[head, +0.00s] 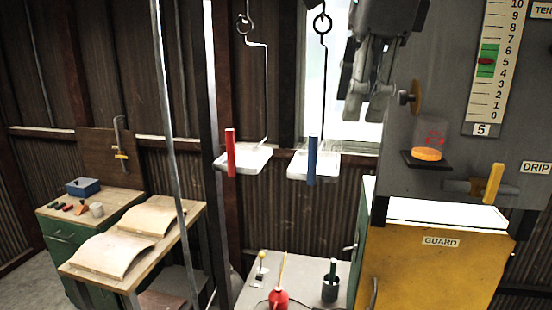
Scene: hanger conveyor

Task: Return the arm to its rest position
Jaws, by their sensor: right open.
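My right gripper (365,108) hangs from the top edge, right of centre, with its fingers pointing down. It is open, and I see nothing between its fingers. It is in front of the bright window and close to the left side of the grey panel (448,95). My left gripper is not in view. Two white trays hang on bent wire hangers left of my right gripper: the left tray (252,160) has an upright red bar (230,152), the right tray (318,165) a blue bar (312,162).
The panel carries a scale (493,65), a round knob (414,97), an orange disc (427,154) on a ledge, and a yellow lever (493,183). Below are a yellow guard cabinet (430,272) and a table (300,265) with a red oil can (279,298). A workbench (188,213) stands left.

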